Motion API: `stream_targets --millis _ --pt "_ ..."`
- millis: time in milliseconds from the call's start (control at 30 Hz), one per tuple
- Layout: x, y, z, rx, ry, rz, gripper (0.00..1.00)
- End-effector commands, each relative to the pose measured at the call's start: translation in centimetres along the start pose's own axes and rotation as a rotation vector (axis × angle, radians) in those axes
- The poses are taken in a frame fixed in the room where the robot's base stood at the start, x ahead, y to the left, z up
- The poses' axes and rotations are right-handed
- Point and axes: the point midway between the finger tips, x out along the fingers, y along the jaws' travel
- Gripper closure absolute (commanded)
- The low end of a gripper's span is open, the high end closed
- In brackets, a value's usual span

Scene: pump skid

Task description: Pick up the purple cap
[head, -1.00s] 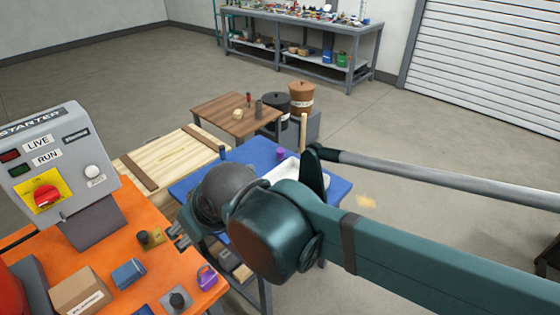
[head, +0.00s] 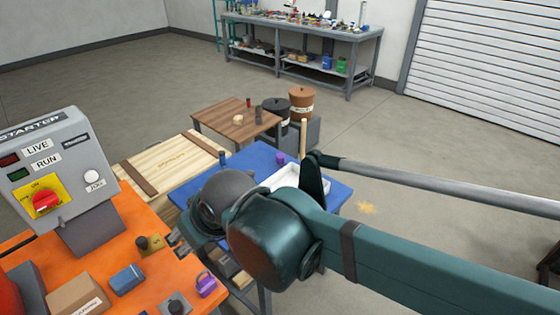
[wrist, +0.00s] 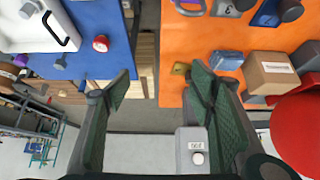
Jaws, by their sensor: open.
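The purple cap (head: 280,158) stands on the blue table (head: 325,193), close to the white tray (head: 286,176). In the wrist view, a small purple shape (wrist: 20,60) at the left edge may be the same cap. My gripper (wrist: 159,76) is open, with nothing between its fingers. In the head view my gripper (head: 184,243) is partly hidden by my wrist, near the gap between the orange bench and the blue table. It is well apart from the cap, on the near left side of it.
The orange bench (head: 105,262) carries the starter box (head: 85,150), a purple padlock (head: 206,284), a blue block (head: 127,278) and a cardboard box (head: 78,298). A red-topped piece (wrist: 100,43) and a dark blue cylinder (head: 222,157) stand on the blue table. A wooden crate (head: 170,165) lies beside it.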

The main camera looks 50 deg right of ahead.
Motion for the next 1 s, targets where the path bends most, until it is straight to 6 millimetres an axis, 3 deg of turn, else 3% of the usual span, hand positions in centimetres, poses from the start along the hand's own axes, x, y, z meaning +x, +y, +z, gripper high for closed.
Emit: stream_targets --millis 100,200,633,1000 --pt "0.0 0.0 0.0 0.000 0.000 0.000 0.46" --pt "0.0 0.0 0.0 0.000 0.000 0.000 0.56" --pt "0.0 0.2 -0.3 0.005 -0.001 0.003 0.56" --pt "0.7 2.8 -4.1 0.066 -0.019 0.041 0.56"
